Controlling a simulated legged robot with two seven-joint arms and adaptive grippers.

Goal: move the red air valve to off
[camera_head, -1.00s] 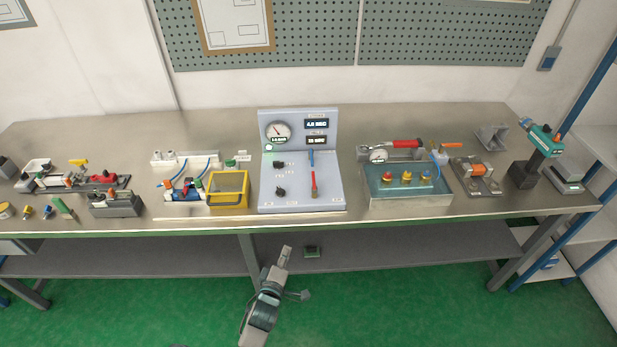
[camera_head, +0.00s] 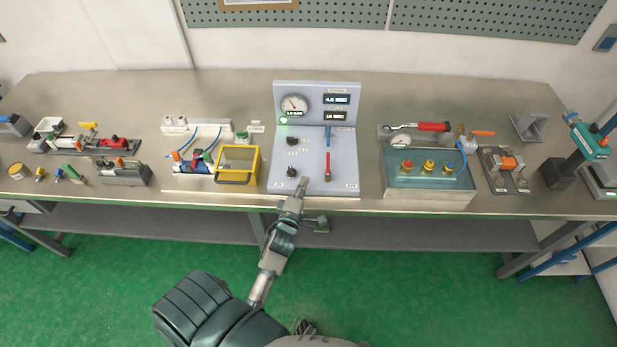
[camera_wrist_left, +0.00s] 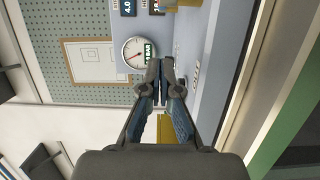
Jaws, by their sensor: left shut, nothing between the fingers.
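The red air valve is a thin red lever (camera_head: 328,165) on the flat base of the grey control panel (camera_head: 340,185), right of the black knobs. It points away from me, below a blue tube. My left gripper (camera_head: 300,187) is shut and empty at the panel's front edge, nearer to me and left of the lever; they look apart. In the left wrist view the shut fingertips (camera_wrist_left: 160,68) show in front of the panel (camera_wrist_left: 196,48) and its round gauge (camera_wrist_left: 136,50). I cannot make out the red lever there. My right gripper is not in view.
A yellow-framed box (camera_head: 238,180) stands close left of the panel. A teal box with several knobs (camera_head: 430,183) stands to its right, with a red-handled tool (camera_head: 433,126) behind. Two black knobs (camera_head: 292,170) sit on the panel's left part. The bench edge (camera_head: 400,210) lies below.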

